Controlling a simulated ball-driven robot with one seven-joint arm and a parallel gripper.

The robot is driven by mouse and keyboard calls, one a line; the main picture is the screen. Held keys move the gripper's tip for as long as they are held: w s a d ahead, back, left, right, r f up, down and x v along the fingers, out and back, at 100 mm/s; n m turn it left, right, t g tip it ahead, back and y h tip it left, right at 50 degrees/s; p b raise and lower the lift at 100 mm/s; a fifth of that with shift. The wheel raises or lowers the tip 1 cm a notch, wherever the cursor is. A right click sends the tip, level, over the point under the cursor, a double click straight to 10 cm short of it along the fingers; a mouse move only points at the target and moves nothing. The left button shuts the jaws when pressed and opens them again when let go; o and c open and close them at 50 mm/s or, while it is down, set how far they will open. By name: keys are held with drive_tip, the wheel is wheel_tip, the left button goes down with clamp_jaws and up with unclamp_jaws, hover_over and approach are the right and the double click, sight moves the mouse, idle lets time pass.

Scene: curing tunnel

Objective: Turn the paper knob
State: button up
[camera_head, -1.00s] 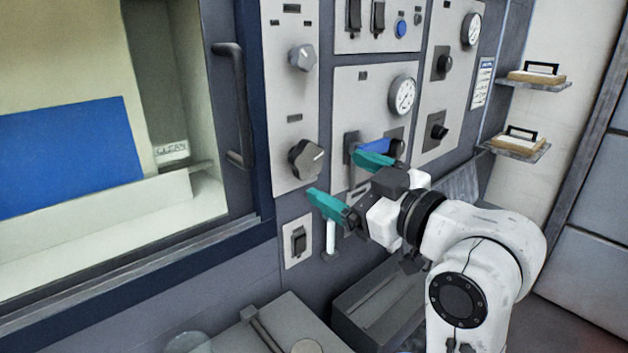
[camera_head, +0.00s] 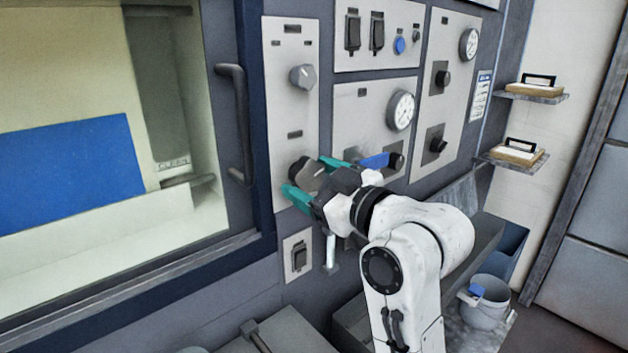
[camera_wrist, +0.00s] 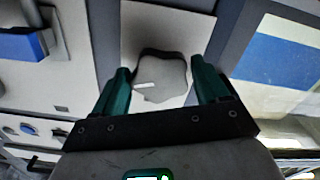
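A dark grey lobed knob (camera_head: 302,172) with a pale pointer mark sits low on the narrow left control panel; my gripper partly hides it in the head view. In the wrist view the same knob (camera_wrist: 165,75) lies between my two teal fingers, its mark toward the left finger. My gripper (camera_head: 308,178) is open, with one finger on either side of the knob and narrow gaps visible in the wrist view. A lighter grey knob (camera_head: 303,77) sits higher on that panel. I cannot read which label says paper.
An oven door handle (camera_head: 235,125) stands left of the panel. A blue-handled valve (camera_head: 375,160) is close right of my gripper, with a gauge (camera_head: 401,110) above it. A switch plate (camera_head: 298,255) is below. A bucket (camera_head: 485,300) stands at lower right.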

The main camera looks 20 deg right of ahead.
drive_tip(key=c, duration=0.7)
drive_tip(key=shift+m+p, duration=0.35)
drive_tip(key=shift+m, duration=0.05)
drive_tip(key=m+p, duration=0.4)
drive_tip(key=m, duration=0.1)
drive_tip(key=shift+a+r, duration=0.1)
drive_tip(key=shift+r, duration=0.05)
drive_tip(key=m+p, duration=0.3)
drive_tip(key=m, duration=0.1)
drive_tip(key=shift+m+p, duration=0.35)
drive_tip(key=shift+m, duration=0.05)
drive_tip(key=shift+m+p, duration=1.05)
drive_tip(key=shift+m, duration=0.45)
drive_tip(key=o, duration=1.1)
drive_tip(key=shift+c, duration=0.2)
